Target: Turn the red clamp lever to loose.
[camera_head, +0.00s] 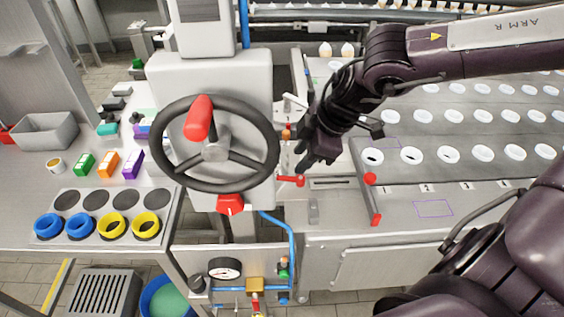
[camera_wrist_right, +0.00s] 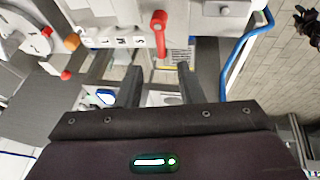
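A red lever (camera_head: 291,181) sticks out to the left of the slot on the machine's front, just below the handwheel's right edge. It also shows in the right wrist view (camera_wrist_right: 159,35), with its round head at the top. My right gripper (camera_head: 306,163) is just above and beside this lever in the head view. In the right wrist view its two fingers (camera_wrist_right: 159,78) are apart with nothing between them, and the lever lies beyond their tips. I cannot tell whether they touch it. My left gripper is not in view.
A black handwheel (camera_head: 163,157) with a red handle (camera_head: 199,118) stands close left. A red knob (camera_head: 230,204) and a blue hose (camera_head: 285,228) are below. White cone holders (camera_head: 411,155) fill the right.

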